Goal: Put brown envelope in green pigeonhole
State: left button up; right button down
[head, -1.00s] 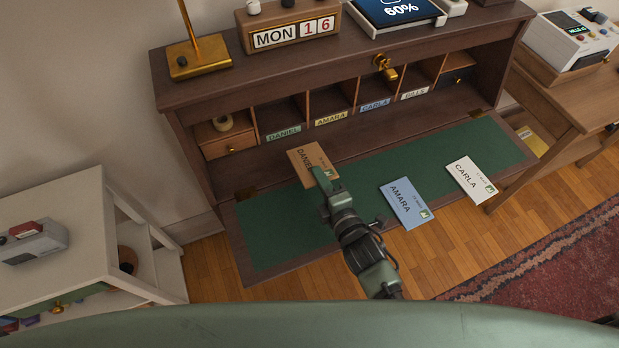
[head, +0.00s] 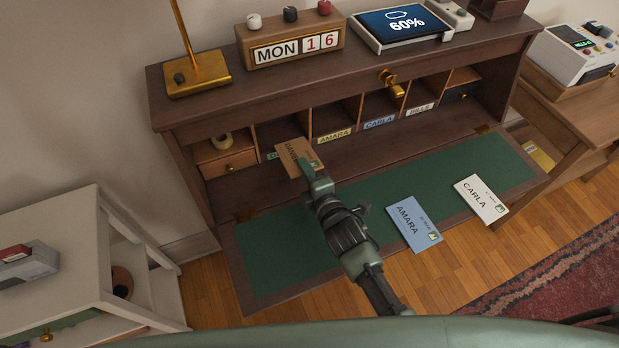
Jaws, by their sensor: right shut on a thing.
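The brown envelope (head: 297,154), marked DANIEL, is held at its near edge by my right gripper (head: 314,173), which is shut on it. The envelope is in front of the green-labelled pigeonhole (head: 278,133) and covers most of its DANIEL label; only the left end of the label shows. I cannot tell whether the envelope's far edge has passed the opening. My left gripper is not in view.
Pigeonholes labelled AMARA (head: 335,136), CARLA (head: 379,122) and BILLS (head: 420,108) lie to the right. A blue envelope (head: 413,223) and a white envelope (head: 481,199) lie on the green desk flap (head: 285,250). A small drawer (head: 228,164) is left of the green pigeonhole.

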aim_at(291, 143)
jog(key=b+x, duration=0.2)
jog(key=x, duration=0.4)
jog(key=shift+w+r+b, duration=0.1)
jog(key=shift+r+b, duration=0.05)
jog(key=shift+b, duration=0.25)
jog(key=shift+b+x, duration=1.15)
jog(key=shift+x, duration=0.8)
jog(key=shift+w+a+r, duration=0.1)
jog(key=shift+w+a, duration=0.15)
jog(key=shift+w, duration=0.25)
jog(key=c, duration=1.5)
grip_release()
jog(key=shift+o, duration=0.3)
jog(key=shift+o, duration=0.6)
jog(key=shift+f+b, duration=0.25)
jog(key=shift+b, duration=0.2)
